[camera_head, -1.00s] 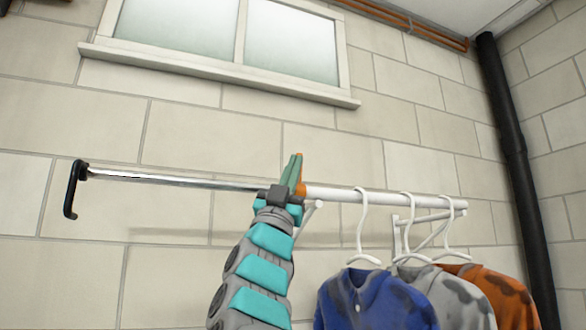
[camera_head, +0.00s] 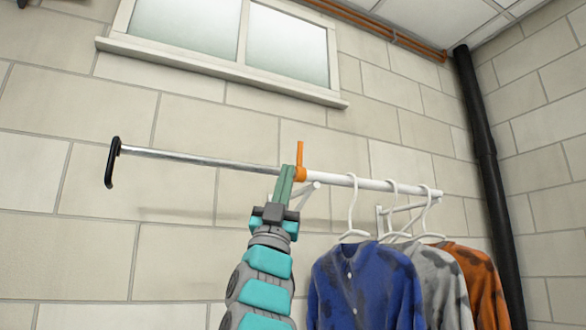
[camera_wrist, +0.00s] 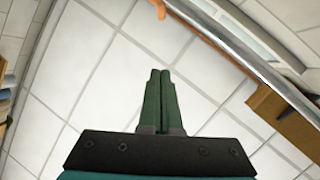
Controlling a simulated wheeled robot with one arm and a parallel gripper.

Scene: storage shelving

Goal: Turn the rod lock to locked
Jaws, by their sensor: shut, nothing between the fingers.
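The rod lock (camera_head: 300,172) is an orange collar with an upright orange lever, set where the thin metal rod (camera_head: 215,161) enters the thick white tube (camera_head: 370,183). My gripper (camera_head: 288,170) has its green fingers together and empty. Its tips are just left of the collar in the head view and overlap the rod's line; I cannot tell whether they touch. In the wrist view the closed fingers (camera_wrist: 160,75) point up the picture, with the metal rod (camera_wrist: 245,52) passing at upper right. An orange piece (camera_wrist: 157,9) shows at the top edge there.
Blue (camera_head: 360,285), grey and orange garments hang on white hangers right of my gripper. A black hooked handle (camera_head: 112,165) ends the rod at left. A window (camera_head: 235,45) is above, a black pipe (camera_head: 480,150) at right.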

